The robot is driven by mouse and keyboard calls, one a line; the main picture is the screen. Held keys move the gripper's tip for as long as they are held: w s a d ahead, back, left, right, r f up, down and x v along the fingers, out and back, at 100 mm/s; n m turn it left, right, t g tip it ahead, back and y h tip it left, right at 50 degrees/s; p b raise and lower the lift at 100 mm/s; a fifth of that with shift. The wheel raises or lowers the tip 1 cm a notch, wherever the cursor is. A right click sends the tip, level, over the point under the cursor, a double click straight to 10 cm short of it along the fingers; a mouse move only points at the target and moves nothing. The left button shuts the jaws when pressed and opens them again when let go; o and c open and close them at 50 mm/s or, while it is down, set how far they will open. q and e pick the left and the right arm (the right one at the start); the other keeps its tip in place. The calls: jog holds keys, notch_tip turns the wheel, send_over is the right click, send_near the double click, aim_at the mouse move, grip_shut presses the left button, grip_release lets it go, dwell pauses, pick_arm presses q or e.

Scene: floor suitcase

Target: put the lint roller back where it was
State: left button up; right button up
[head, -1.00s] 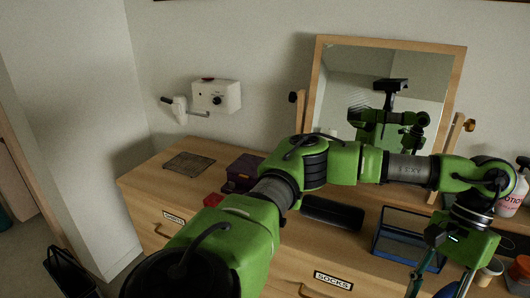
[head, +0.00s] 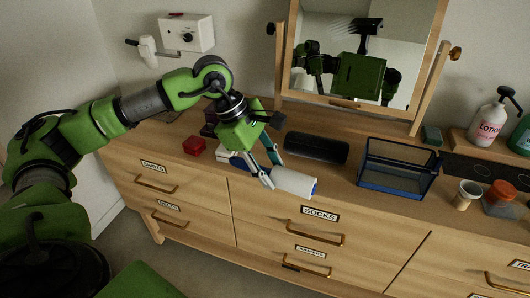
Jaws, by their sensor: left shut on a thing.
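The lint roller (head: 293,181), a white roll with a blue end, is at the front edge of the dresser top, above the SOCKS drawer. My left gripper (head: 271,171) is shut on it, and the fingers hide its left part. The roll lies roughly sideways, with its blue end to the right. I cannot tell whether it touches the dresser top. My right gripper is not in view.
A mirror (head: 350,80) stands behind. Bare wood lies between case and bin.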

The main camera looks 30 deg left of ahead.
pick_arm(q)
jog(key=w+a+r+n+t+y+b, duration=0.15)
jog(key=a+n+y, duration=0.3)
jog(key=n, duration=0.55)
jog(key=w+a+r+n+g+y+b, duration=0.1)
jog(key=a+n+y+b, duration=0.15)
jog(key=a+n, duration=0.45)
jog(key=w+f+n+p, duration=0.1)
jog(key=w+f, duration=0.2)
jog(key=w, duration=0.1)
jog(key=w+a+f+p, duration=0.1)
jog(key=w+f, duration=0.2)
jog(key=w, duration=0.1)
jog(key=w+f+n+p, duration=0.1)
jog(key=w+f, duration=0.2)
jog(key=w, duration=0.1)
jog(key=shift+w+a+f+n+y, duration=0.1)
jog(key=shift+w+a+n+y, duration=0.1)
jog(key=shift+w+n+y, duration=0.1)
jog(key=shift+w+f, duration=0.2)
jog(key=shift+f, duration=0.1)
jog(key=shift+a+f+p, duration=0.1)
jog(key=shift+f+p, duration=0.65)
jog(key=shift+f, duration=0.85)
jog(key=o, duration=1.2)
jog(key=shift+c, duration=0.2)
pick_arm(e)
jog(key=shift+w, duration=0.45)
pick_arm(q)
jog(key=shift+r, duration=0.1)
